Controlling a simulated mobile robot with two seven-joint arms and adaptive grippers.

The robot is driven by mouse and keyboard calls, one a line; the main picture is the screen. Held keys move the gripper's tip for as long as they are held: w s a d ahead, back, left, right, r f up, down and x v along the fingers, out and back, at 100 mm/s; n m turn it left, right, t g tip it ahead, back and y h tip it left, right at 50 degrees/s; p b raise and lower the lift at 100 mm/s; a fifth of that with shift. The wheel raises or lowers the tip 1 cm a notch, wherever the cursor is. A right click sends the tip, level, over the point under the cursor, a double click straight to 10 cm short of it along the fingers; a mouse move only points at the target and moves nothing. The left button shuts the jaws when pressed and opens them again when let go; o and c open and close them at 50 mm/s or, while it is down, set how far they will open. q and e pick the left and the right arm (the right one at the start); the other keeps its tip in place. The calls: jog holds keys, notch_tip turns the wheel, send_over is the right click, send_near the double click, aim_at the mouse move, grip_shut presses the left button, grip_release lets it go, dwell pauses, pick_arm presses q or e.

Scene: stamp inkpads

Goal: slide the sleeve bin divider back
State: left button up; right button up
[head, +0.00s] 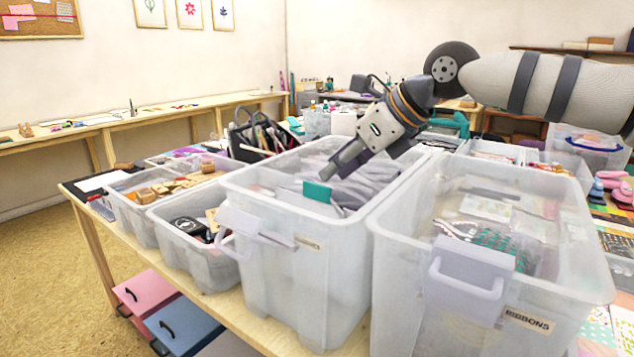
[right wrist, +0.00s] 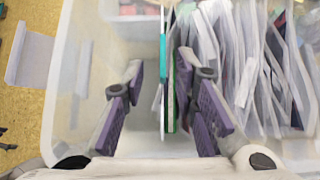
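The large clear bin (head: 285,262) stands on the table and holds a packed row of grey-white sleeves (head: 375,180). A divider with a teal tab (head: 317,191) stands upright at the front of the sleeves. In the right wrist view, the divider (right wrist: 163,70) shows as a thin, nearly edge-on line, with the sleeves (right wrist: 245,70) to its right and empty bin space to its left. My right gripper (head: 345,165) reaches down into the bin. Its purple-padded fingers (right wrist: 160,68) are apart, one on each side of the divider. I cannot tell whether they touch it. My left gripper is out of view.
A clear bin labelled ribbons (head: 528,320) stands close on the right. Smaller clear bins (head: 195,262) with stamps and other items stand on the left. Bin walls (right wrist: 75,75) border the gripper closely. The floor (head: 45,240) at left is open.

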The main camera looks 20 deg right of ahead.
aim_at(317, 184)
jog(key=x, duration=0.7)
jog(key=shift+d, duration=0.2)
grip_shut()
